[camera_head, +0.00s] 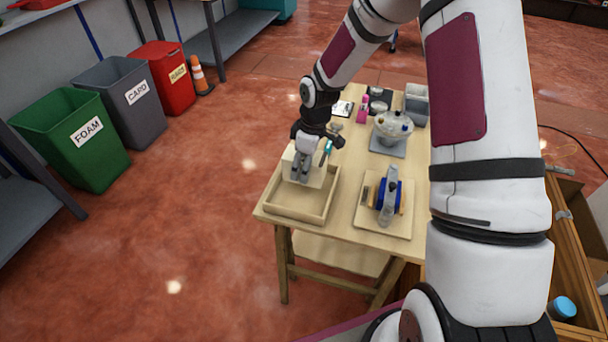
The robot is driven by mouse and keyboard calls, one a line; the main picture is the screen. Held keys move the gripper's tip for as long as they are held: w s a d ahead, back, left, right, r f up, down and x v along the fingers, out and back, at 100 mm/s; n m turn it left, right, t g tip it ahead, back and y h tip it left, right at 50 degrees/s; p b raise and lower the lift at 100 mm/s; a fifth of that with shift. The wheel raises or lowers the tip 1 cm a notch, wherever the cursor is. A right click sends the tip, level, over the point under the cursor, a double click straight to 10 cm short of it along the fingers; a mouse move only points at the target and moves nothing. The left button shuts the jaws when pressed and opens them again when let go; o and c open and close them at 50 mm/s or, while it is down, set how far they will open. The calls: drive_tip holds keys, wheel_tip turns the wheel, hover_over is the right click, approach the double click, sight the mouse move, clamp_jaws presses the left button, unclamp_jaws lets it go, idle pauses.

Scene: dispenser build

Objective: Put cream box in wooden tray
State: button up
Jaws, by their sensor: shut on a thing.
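The cream box (289,163) is held in my gripper (301,172) over the back part of the wooden tray (296,215). My gripper points down and its fingers are shut on the box. The box hides the tray's back wall in part. I cannot tell whether the box touches the tray floor. The front part of the tray is bare.
On the same table, a board with a blue and grey device (388,195) is right of the tray. Behind it is a round white device (392,126) on a grey plate. Small items and a grey bin (416,105) stand at the back. Labelled bins (70,138) stand on the floor at left.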

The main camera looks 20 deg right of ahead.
drive_tip(key=shift+f, duration=1.85)
drive_tip(key=shift+f, duration=0.1)
drive_tip(key=o, duration=1.3)
drive_tip(key=shift+o, duration=0.2)
